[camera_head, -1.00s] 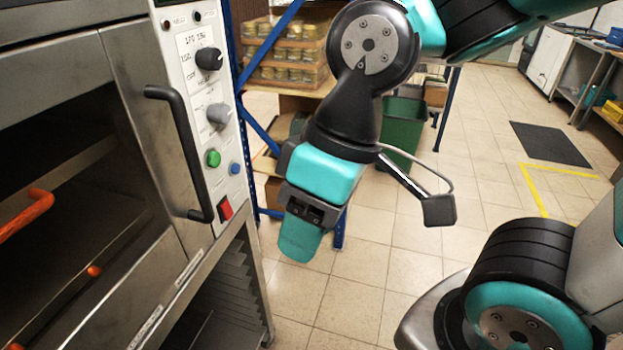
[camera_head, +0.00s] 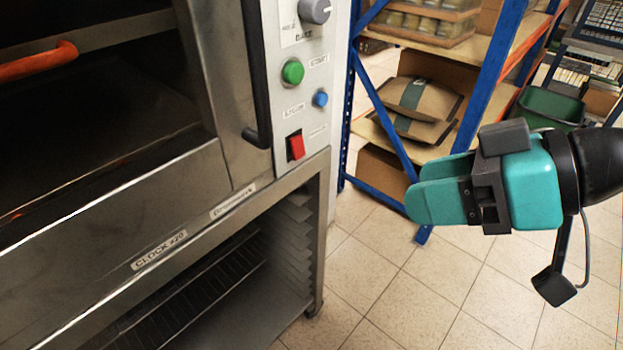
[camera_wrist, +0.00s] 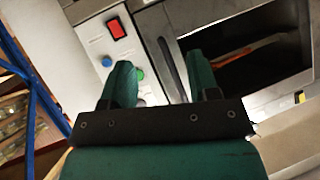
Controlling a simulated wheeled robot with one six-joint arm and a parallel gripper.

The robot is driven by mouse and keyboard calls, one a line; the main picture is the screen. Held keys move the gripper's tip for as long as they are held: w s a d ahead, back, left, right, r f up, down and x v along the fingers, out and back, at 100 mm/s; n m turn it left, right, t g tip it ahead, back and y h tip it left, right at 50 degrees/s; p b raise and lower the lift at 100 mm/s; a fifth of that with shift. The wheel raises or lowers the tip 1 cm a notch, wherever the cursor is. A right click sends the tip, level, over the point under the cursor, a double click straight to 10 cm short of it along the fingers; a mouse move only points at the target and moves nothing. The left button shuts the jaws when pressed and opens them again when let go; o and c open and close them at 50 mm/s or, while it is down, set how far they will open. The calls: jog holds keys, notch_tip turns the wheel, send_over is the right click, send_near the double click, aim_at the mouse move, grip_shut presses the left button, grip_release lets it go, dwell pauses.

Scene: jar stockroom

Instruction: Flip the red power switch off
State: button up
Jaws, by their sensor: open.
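The red power switch (camera_head: 296,146) is a small rocker low on the white control panel (camera_head: 316,73) of the steel oven, below a green button (camera_head: 292,72) and a blue button (camera_head: 320,98). In the wrist view the red switch (camera_wrist: 116,28) shows near the top, beyond the fingers. My gripper (camera_head: 412,201) is open and empty, to the right of the switch and a little lower in the picture, pointing left toward the oven and clear of the panel. In the wrist view its two teal fingers (camera_wrist: 163,80) stand apart. The rocker's tilt is too small to tell.
A black handle (camera_head: 258,75) stands out just left of the panel. A blue-posted shelf rack (camera_head: 367,88) with jars and bags stands behind my gripper. A green bin (camera_head: 550,107) is at the back right. The tiled floor (camera_head: 380,285) between oven and gripper is clear.

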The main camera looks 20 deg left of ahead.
jog(key=w+a+f+t+y+b, duration=0.2)
jog(key=w+a+f+y+b, duration=0.15)
jog(key=f+b, duration=0.3)
jog(key=t+y+b, duration=0.2)
jog(key=t+b, duration=0.1)
jog(key=t, duration=0.1)
send_near(297, 138)
jog(key=shift+h, duration=0.25)
jog(key=p+x, duration=0.7)
jog(key=x, duration=0.1)
jog(key=shift+a+r, duration=0.15)
jog(key=shift+r, duration=0.05)
jog(key=shift+w, duration=0.1)
